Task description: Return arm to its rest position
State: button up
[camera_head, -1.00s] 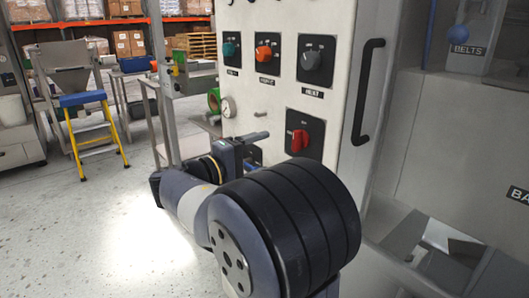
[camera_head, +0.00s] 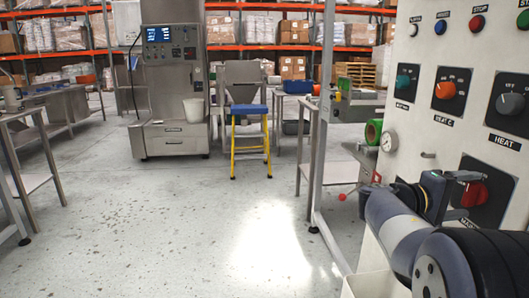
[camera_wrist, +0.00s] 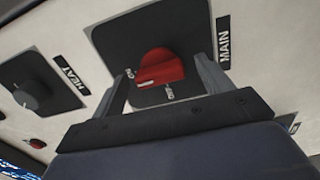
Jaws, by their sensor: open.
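My gripper (camera_head: 460,178) is at the right of the head view, close to the control panel (camera_head: 447,50), with my arm reaching in from the lower right. In the wrist view the two fingers of my gripper (camera_wrist: 164,82) stand apart with nothing held. The red MAIN knob (camera_wrist: 160,68) shows between and beyond them on its black plate. I cannot tell how much gap lies between fingers and knob. In the head view the red knob (camera_head: 474,195) is partly hidden behind my gripper.
More knobs, orange (camera_head: 445,90) and teal (camera_head: 403,83), sit on the panel. A green roll (camera_head: 373,131) and metal frame post (camera_head: 322,130) stand just left of it. A yellow step stool (camera_head: 250,140) and steel machine (camera_head: 173,90) are farther back. The middle floor is open.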

jog(key=shift+d+r+p, duration=0.1)
jog(key=shift+d+p, duration=0.15)
jog(key=shift+p, duration=0.1)
dwell(0.3)
